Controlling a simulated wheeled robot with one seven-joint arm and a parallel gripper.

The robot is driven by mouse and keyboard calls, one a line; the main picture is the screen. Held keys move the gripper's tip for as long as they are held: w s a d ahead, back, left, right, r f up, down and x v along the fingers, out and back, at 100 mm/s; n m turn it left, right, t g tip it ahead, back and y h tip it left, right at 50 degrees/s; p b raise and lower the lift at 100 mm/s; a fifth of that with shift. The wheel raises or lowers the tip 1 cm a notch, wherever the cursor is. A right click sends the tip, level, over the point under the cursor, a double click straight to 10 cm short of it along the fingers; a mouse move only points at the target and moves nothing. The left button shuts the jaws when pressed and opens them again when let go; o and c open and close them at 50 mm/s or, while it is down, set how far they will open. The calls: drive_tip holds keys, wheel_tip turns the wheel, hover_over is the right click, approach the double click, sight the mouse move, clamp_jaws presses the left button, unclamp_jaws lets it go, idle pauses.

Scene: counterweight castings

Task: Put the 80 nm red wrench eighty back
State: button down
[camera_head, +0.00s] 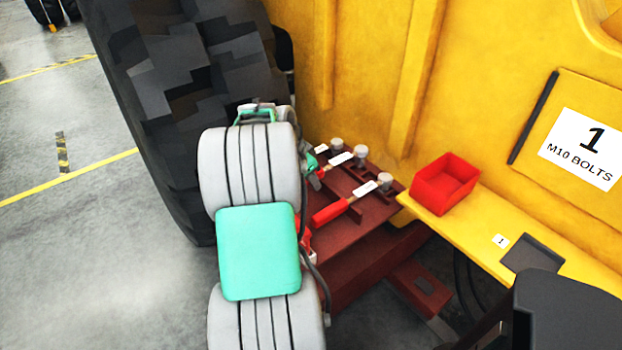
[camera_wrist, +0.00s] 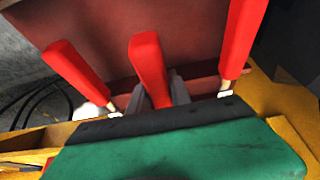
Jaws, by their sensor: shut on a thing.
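Three red-handled wrenches lie side by side on the dark red rack. In the wrist view they are the left wrench (camera_wrist: 75,72), the middle wrench (camera_wrist: 148,62) and the right wrench (camera_wrist: 240,42). My gripper (camera_wrist: 165,90) is shut on the middle wrench, its grey fingers on either side of the handle. In the head view my arm hides most of the gripper and the held handle. The front wrench (camera_head: 332,212) shows its red handle, white label and grey head. The labels are too small to read, so I cannot tell which is 80 nm.
The dark red rack (camera_head: 375,212) stands beside a big black tyre (camera_head: 165,90) and a yellow body. A red bin (camera_head: 445,184) and a dark pad (camera_head: 532,254) sit on the yellow ledge (camera_head: 474,232) at right. A sign reads "1 M10 BOLTS" (camera_head: 583,148). Grey floor is clear at left.

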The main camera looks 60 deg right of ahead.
drive_tip(key=shift+f+b, duration=1.15)
drive_tip(key=shift+f, duration=0.55)
drive_tip(key=c, duration=1.2)
unclamp_jaws()
drive_tip(key=shift+o, duration=0.5)
drive_tip(key=shift+a+f, duration=0.1)
drive_tip(key=v, duration=0.8)
drive_tip(key=shift+p, duration=0.35)
wheel_tip(320, 180, up, 7)
drive_tip(key=p, duration=0.5)
drive_tip(key=shift+f, duration=0.1)
